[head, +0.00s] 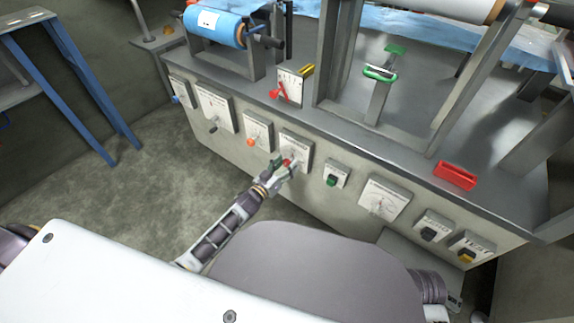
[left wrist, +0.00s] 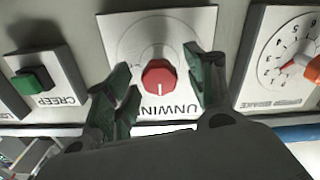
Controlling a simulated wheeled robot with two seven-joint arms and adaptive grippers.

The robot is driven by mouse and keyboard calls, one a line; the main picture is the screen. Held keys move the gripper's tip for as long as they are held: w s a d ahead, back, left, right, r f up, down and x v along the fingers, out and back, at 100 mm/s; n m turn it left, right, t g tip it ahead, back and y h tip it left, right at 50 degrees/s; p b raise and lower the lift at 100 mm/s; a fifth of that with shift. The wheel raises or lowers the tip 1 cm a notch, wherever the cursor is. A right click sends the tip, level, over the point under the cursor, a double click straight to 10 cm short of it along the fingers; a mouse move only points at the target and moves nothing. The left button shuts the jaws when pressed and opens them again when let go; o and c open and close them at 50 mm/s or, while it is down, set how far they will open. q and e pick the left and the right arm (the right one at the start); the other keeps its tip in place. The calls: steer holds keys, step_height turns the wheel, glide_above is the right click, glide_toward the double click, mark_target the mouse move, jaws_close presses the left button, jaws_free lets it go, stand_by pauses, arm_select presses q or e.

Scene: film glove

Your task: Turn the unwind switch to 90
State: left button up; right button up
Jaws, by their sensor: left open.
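The unwind switch is a red knob on a white plate (head: 297,147) on the machine's front panel. In the left wrist view the red knob (left wrist: 159,77) has a white pointer line toward the printed word UNWIND, and the plate (left wrist: 128,30) appears upside down. My left gripper (head: 281,166) is at this plate in the head view. In the left wrist view its green-padded fingers (left wrist: 165,88) are open, one on each side of the knob, with gaps visible. The knob is partly covered by the fingers in the head view. My right gripper is not visible.
A green CREEP button (left wrist: 36,80) and an orange-knobbed brake dial (left wrist: 290,60) flank the switch. The panel also carries a large gauge (head: 383,198) and further switches (head: 431,230). A red tray (head: 455,176) sits on the ledge. Open floor (head: 160,180) lies left.

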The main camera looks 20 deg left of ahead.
arm_select(q)
steer(key=shift+w+d, duration=0.2)
steer(key=shift+w, duration=0.3)
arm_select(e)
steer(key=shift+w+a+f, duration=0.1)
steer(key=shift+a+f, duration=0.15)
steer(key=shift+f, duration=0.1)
arm_select(q)
steer(key=c, duration=1)
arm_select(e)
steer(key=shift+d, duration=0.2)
